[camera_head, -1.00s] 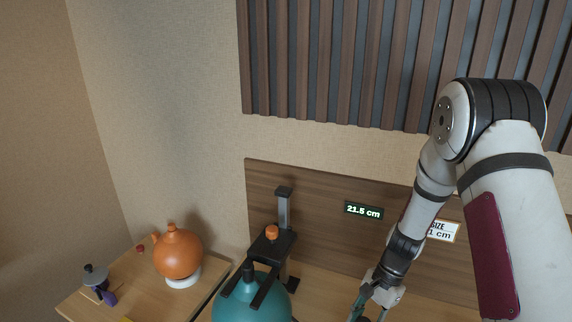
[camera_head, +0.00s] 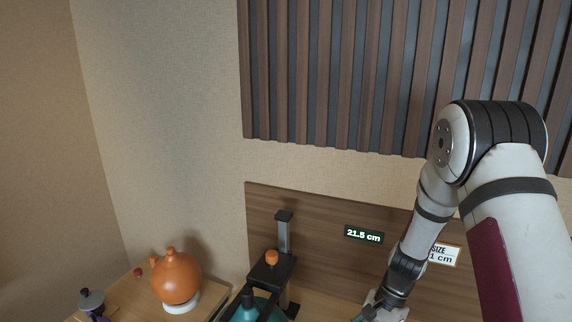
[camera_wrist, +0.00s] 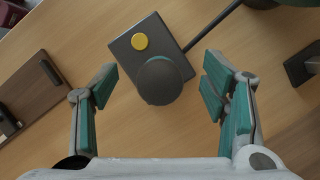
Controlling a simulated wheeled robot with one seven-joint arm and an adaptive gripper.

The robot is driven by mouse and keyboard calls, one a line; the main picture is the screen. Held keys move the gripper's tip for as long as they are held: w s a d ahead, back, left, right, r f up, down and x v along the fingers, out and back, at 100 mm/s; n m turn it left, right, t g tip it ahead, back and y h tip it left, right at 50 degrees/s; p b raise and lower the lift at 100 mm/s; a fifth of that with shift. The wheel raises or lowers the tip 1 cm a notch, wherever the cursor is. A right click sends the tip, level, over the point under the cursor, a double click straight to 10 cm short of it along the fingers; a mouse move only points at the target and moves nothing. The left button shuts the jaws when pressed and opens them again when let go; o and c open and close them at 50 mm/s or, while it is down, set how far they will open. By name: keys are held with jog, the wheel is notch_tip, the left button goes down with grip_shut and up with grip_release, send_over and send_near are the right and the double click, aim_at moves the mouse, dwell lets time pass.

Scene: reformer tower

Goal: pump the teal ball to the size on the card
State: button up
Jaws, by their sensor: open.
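The teal ball (camera_head: 243,314) is at the bottom edge of the head view, mostly cut off, under a dark measuring stand (camera_head: 270,272) with an orange knob. A display (camera_head: 364,235) reads 21.5 cm. The size card (camera_head: 446,255) is partly hidden by my arm; only "SIZE" and "1 cm" show. In the wrist view a dark grey box with a yellow button (camera_wrist: 140,42) carries a round dark knob (camera_wrist: 160,80), apparently the pump handle. My gripper (camera_wrist: 159,86) is open, its fingers on either side of the knob with gaps at both sides.
An orange ball (camera_head: 176,277) with small horns sits on a white ring at the left. A small grey-topped purple item (camera_head: 92,300) stands near it. A dark hose or rod (camera_wrist: 215,25) runs from the box to the upper right. A wooden panel (camera_head: 320,235) stands behind.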

jog(key=shift+v, duration=3)
jog(key=s+a+r+n+t+h, duration=0.1)
jog(key=s+r+n+t, duration=0.15)
jog(key=r, duration=0.75)
jog(key=s+a+r+n+t+h, duration=0.1)
jog(key=s+r+n, duration=0.2)
jog(key=r, duration=0.7)
jog(key=s+r+n+t, duration=0.2)
jog(key=s+r, duration=0.3)
jog(key=s, duration=0.2)
jog(key=s+r+n+t+h, duration=0.1)
jog(key=s+r+n+t, duration=0.1)
jog(key=s+r, duration=0.3)
jog(key=s+n, duration=0.1)
jog(key=s, duration=0.2)
jog(key=shift+s+r+n+h, duration=0.25)
jog(key=shift+n+h, duration=0.05)
jog(key=shift+n, duration=0.05)
jog(key=shift+d+t, duration=0.15)
jog(key=shift+t, duration=0.1)
